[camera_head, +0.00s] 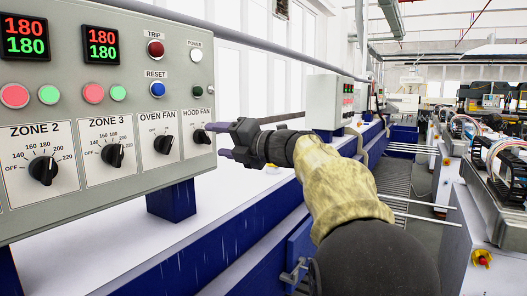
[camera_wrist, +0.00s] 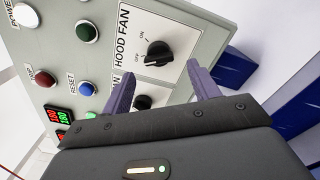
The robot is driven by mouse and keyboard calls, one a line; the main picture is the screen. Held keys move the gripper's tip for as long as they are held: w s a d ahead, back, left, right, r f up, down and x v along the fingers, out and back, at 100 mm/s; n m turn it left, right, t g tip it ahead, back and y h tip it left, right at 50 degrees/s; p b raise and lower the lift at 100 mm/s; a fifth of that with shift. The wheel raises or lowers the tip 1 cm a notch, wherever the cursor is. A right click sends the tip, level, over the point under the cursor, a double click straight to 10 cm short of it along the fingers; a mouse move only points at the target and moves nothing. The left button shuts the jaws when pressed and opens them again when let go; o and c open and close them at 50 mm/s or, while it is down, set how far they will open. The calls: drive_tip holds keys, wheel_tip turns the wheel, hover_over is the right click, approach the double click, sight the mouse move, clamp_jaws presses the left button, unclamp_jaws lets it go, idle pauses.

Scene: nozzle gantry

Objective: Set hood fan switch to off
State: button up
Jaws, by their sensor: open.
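The hood fan switch is a black rotary knob (camera_head: 201,136) at the right end of the grey control panel, below the HOOD FAN label. In the wrist view this knob (camera_wrist: 158,50) has OFF and ON marks to its left. Its grip ridge slants from lower left to upper right; I cannot tell for sure which mark it points at. My gripper (camera_head: 218,140) is open and empty, just right of the knob in the head view. In the wrist view my gripper (camera_wrist: 160,72) has its two purple fingers apart, with the knob above and between their tips. I see no contact.
The oven fan knob (camera_head: 163,144) sits close to the left, and shows between my fingers in the wrist view (camera_wrist: 143,102). Above are the white power button (camera_head: 196,55), blue reset button (camera_head: 156,90) and red trip button (camera_head: 155,48). Free space lies right of the panel.

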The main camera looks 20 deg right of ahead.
drive_tip(key=b+v, duration=0.2)
drive_tip(key=v, duration=1.1)
drive_tip(key=shift+b, duration=0.4)
drive_tip(key=shift+d, duration=0.1)
drive_tip(key=w+d+f+m+t+h+p, duration=0.15)
drive_tip(key=w+f+m+t+h, duration=0.25)
drive_tip(key=w+f+m+h, duration=0.7)
drive_tip(key=s+a+f+m+g, duration=0.1)
drive_tip(key=s+f+m+g, duration=0.25)
drive_tip(key=f+m, duration=0.75)
drive_tip(key=s+a+f+m+g, duration=0.3)
drive_tip(key=s+f+g, duration=0.1)
drive_tip(key=s+f, duration=0.3)
drive_tip(key=s+a+f+m+g+p, duration=0.1)
drive_tip(key=s+a+f+m+g, duration=0.2)
drive_tip(key=s+f, duration=0.5)
drive_tip(key=s+a+f+m+g+p, duration=0.1)
drive_tip(key=s+a+f+m+g, duration=0.2)
drive_tip(key=s+f, duration=0.5)
drive_tip(key=shift+a+f+g, duration=0.6)
drive_tip(key=shift+a+g, duration=0.05)
drive_tip(key=shift+g, duration=0.6)
